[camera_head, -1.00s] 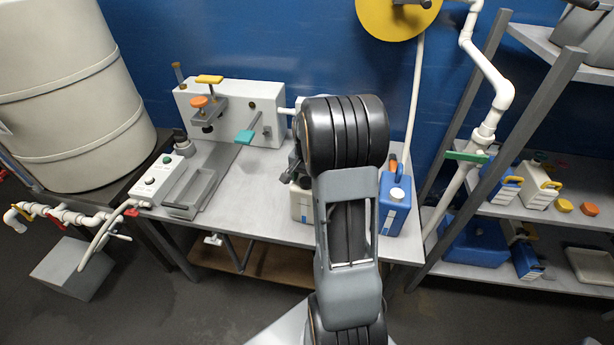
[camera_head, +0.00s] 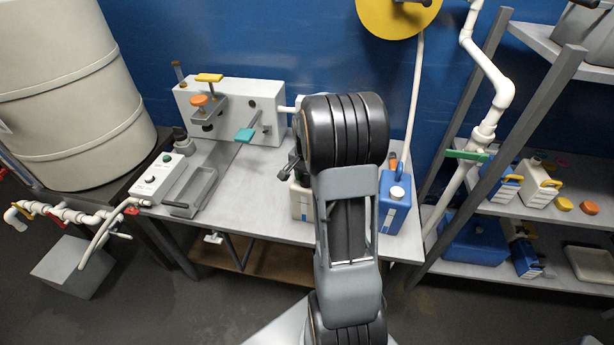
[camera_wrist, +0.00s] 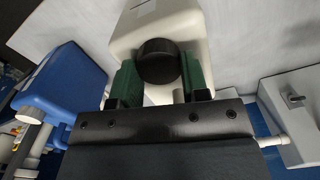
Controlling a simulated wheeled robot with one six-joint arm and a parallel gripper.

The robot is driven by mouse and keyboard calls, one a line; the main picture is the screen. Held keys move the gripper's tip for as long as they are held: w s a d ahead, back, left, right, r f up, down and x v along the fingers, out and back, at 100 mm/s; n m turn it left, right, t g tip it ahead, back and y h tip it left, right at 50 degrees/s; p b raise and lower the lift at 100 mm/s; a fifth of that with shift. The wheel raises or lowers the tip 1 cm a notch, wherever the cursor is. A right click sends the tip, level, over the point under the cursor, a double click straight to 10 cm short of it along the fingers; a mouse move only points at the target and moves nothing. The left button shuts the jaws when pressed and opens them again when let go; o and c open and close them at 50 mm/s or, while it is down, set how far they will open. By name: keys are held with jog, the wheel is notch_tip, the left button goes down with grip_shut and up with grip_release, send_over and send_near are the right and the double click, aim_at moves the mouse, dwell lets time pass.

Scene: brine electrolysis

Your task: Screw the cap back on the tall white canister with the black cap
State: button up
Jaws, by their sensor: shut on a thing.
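The tall white canister (camera_head: 301,203) stands on the grey bench in the head view, mostly behind my arm. In the wrist view the canister (camera_wrist: 205,28) fills the top middle. My gripper (camera_wrist: 158,80) has its two green fingers on either side of the round black cap (camera_wrist: 158,62) and is shut on it. The cap is in line with the canister's top. I cannot tell whether it is threaded on or only touching the neck.
A blue canister (camera_head: 395,205) with a white cap stands close to the right; it also shows in the wrist view (camera_wrist: 62,82). A grey apparatus (camera_head: 262,100) with coloured handles stands at the back of the bench. Shelves (camera_head: 540,212) with more canisters are at the right.

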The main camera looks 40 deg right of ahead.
jog(key=m, duration=0.4)
jog(key=shift+s+m, duration=0.1)
jog(key=shift+m, duration=0.3)
jog(key=shift+m, duration=0.6)
jog(key=m, duration=0.4)
jog(key=shift+s+m, duration=0.1)
jog(key=shift+m, duration=0.2)
jog(key=shift+m, duration=0.6)
jog(key=m, duration=0.4)
jog(key=shift+s+a+m, duration=0.1)
jog(key=shift+m, duration=0.2)
